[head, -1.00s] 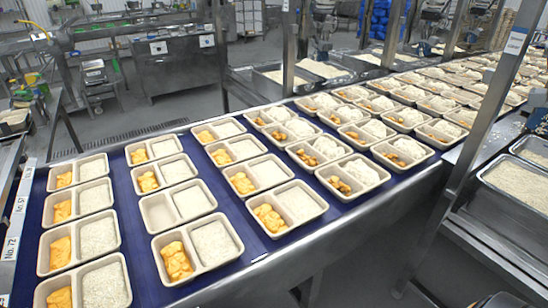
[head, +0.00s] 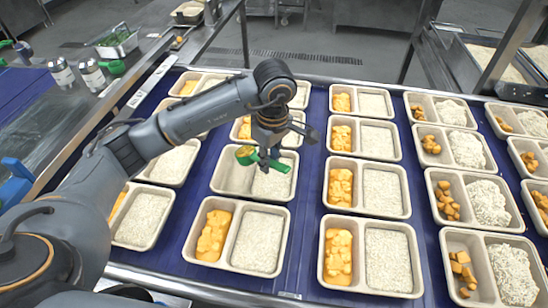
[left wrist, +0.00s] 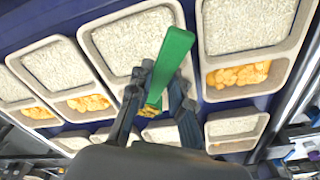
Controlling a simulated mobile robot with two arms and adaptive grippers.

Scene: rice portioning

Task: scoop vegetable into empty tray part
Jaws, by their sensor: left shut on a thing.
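My left gripper (head: 268,150) is shut on the handle of a green scoop (head: 279,166), held above a two-part tray (head: 249,199). The tray's left part (head: 232,178) looks bare, and its right part holds white rice. The scoop's round bowl (head: 245,155) is over the far end of the left part, with something yellowish-orange in it. In the left wrist view the green handle (left wrist: 172,62) sticks out between the fingers over a tray's rice, and the scoop's bowl is mostly hidden. My right gripper is not in view.
Neighbouring trays (head: 192,250) on the blue belt (head: 308,215) hold orange pieces and rice. A metal container of greens (head: 118,45) and two shakers (head: 62,74) stand on the side table at upper left.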

